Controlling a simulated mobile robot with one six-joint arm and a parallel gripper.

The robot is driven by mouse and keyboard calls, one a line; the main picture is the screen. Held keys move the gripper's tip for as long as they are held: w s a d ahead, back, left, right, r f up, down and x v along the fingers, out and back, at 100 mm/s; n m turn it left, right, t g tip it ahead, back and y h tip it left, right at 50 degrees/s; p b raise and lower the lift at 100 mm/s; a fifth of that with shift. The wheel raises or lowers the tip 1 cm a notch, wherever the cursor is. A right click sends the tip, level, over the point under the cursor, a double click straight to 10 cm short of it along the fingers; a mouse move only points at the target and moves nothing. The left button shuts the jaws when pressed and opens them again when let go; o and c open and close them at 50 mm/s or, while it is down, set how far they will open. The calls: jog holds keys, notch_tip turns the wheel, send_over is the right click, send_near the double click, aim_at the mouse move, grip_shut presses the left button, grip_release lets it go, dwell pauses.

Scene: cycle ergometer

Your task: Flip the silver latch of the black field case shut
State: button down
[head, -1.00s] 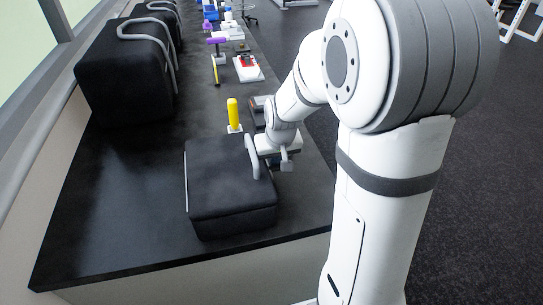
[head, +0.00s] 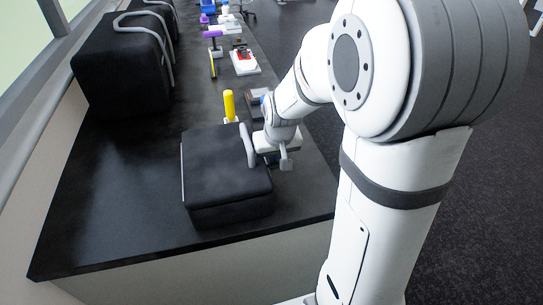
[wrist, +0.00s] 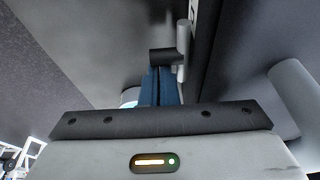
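The black field case (head: 225,180) stands near the front end of the dark bench, its lid down. A grey handle (head: 247,146) is on its right side, and shows blurred at the right of the wrist view (wrist: 296,92). My gripper (head: 280,158) is at the case's right side, its fingertips hard to make out there. In the wrist view, the blue fingers (wrist: 160,86) lie together with nothing visible between them. Just beyond their tips is a silver bar with a dark stub, which looks like the latch (wrist: 183,48), beside the dark case wall. I cannot tell whether they touch.
A yellow-handled object (head: 229,105) stands just behind the case. Larger black cases (head: 120,70) stand at the back left by the window. Several coloured items line the bench's far right side. Bare bench top lies left of the case.

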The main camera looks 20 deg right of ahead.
jog(key=p+v, duration=0.5)
jog(key=v, duration=0.4)
jog(key=shift+d+r+p, duration=0.15)
jog(key=shift+r+p, duration=0.1)
jog(key=shift+p, duration=0.05)
jog(key=shift+s+r, duration=0.1)
jog(key=shift+s, duration=0.05)
jog(key=s+a+r, duration=0.1)
jog(key=s+r, duration=0.2)
jog(key=s, duration=0.5)
jog(key=s+r, duration=0.3)
jog(key=s, duration=0.5)
jog(key=shift+s+a+r, duration=0.25)
jog(key=shift+s+a, duration=0.05)
jog(key=shift+a, duration=0.05)
